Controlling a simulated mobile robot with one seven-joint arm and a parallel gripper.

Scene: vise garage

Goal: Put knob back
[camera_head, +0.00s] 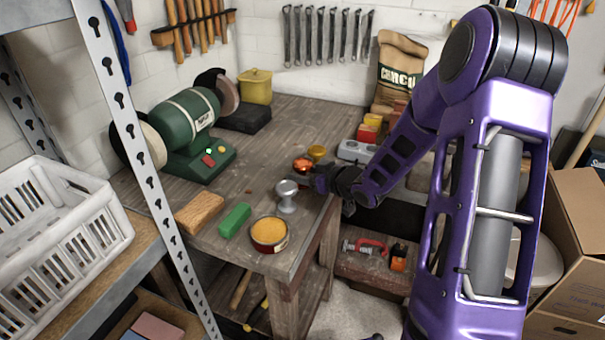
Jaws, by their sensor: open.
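A silver, knob-shaped piece (287,196) stands upright on the wooden workbench (262,130) near its front right corner. A shiny orange-red round piece (303,164) sits just behind it; I cannot tell which of the two is the knob. My gripper (317,179) is at the bench's right edge, low over the top, right of the silver piece and close to the orange-red one. It is open, small and dark in this view. I cannot tell whether it touches the orange-red piece, and no held object shows.
A round tin with orange content (269,234), a green block (235,220) and a wooden brush or block (200,212) lie along the front edge. A green bench grinder (190,125) stands at the left. The bench middle is clear. A metal shelf post (135,140) rises at the left.

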